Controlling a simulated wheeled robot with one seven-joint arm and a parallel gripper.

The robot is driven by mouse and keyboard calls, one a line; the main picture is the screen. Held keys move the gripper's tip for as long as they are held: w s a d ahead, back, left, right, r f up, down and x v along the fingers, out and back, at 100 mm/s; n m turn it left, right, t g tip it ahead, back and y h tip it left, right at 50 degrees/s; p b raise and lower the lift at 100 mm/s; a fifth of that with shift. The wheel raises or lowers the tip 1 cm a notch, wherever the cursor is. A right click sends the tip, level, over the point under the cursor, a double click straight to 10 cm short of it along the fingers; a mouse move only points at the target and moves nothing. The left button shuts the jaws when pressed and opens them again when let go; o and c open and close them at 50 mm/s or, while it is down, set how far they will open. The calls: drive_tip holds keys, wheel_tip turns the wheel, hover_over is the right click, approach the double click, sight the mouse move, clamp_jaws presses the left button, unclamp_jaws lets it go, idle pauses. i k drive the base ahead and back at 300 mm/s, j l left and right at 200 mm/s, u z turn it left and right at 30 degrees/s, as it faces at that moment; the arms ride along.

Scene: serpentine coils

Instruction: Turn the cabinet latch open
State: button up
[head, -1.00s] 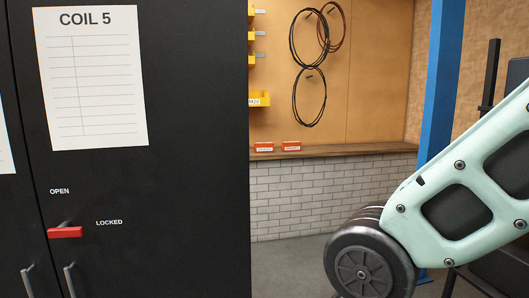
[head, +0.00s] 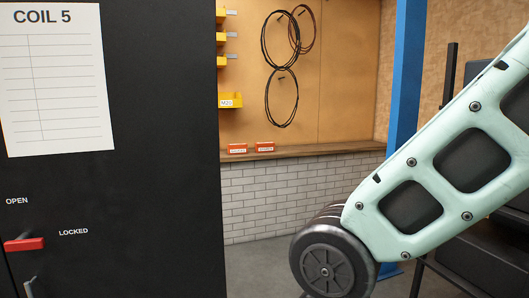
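The cabinet (head: 150,120) is black and fills the left of the head view. Its latch (head: 24,244) is a red handle near the left edge, lying roughly level and pointing right toward the printed word LOCKED (head: 73,232). The word OPEN (head: 17,201) is printed above the latch. A pale green arm link of mine (head: 430,185) with a dark round joint crosses the right side, well apart from the latch. My gripper is not in view.
A white COIL 5 sheet (head: 55,85) is on the cabinet door above the latch. A metal door handle (head: 29,287) shows below it. Behind are a shelf (head: 300,152) over white brick, hanging cables (head: 281,98) and a blue post (head: 405,80). Floor shows right of the cabinet.

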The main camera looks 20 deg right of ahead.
sight(24, 241)
drive_tip(key=i+u, duration=0.2)
drive_tip(key=i+j+u, duration=0.15)
drive_tip(key=u, duration=1.4)
